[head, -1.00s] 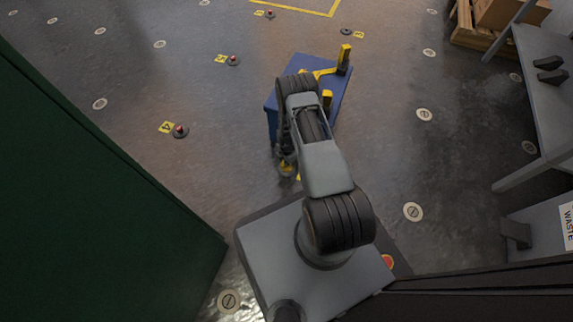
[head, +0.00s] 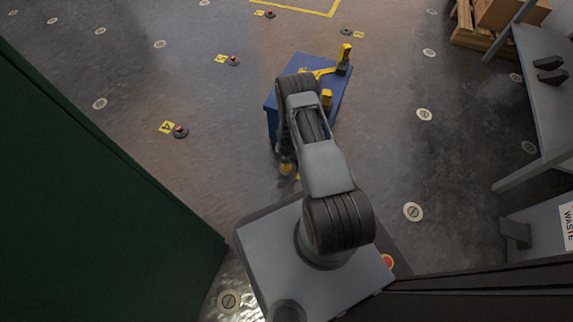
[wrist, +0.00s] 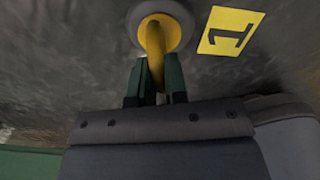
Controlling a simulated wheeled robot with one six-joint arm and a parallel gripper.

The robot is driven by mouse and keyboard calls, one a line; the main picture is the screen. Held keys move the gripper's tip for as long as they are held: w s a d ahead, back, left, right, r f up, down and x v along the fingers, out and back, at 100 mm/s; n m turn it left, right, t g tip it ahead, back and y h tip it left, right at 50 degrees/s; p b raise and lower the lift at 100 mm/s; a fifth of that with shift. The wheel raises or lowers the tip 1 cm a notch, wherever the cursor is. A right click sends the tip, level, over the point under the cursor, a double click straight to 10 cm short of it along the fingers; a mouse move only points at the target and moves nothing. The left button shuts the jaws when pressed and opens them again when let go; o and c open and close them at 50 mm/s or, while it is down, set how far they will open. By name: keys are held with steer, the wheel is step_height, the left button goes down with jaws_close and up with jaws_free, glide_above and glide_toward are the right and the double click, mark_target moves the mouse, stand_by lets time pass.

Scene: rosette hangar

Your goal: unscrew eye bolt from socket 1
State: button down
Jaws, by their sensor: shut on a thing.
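In the wrist view the yellow eye bolt (wrist: 154,42) stands in the round floor socket 1 (wrist: 186,14), beside a yellow label marked 1 (wrist: 231,30). My gripper (wrist: 157,72) has its dark green fingers on both sides of the bolt's ring and is shut on it. The bolt's threaded part is hidden. In the head view my arm hides most of the gripper; a small bit of yellow (head: 286,168) shows low beside the blue cart.
A blue cart (head: 340,95) with yellow pieces on top stands just beyond my arm. A dark green cabinet (head: 90,200) fills the left. A grey bench (head: 548,100) is at right. Marked sockets, such as label 4 (head: 166,127), dot the open floor.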

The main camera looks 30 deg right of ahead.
steer(key=c, duration=1.1)
jaws_free()
steer(key=shift+r+p, duration=1.45)
steer(key=shift+r, duration=0.6)
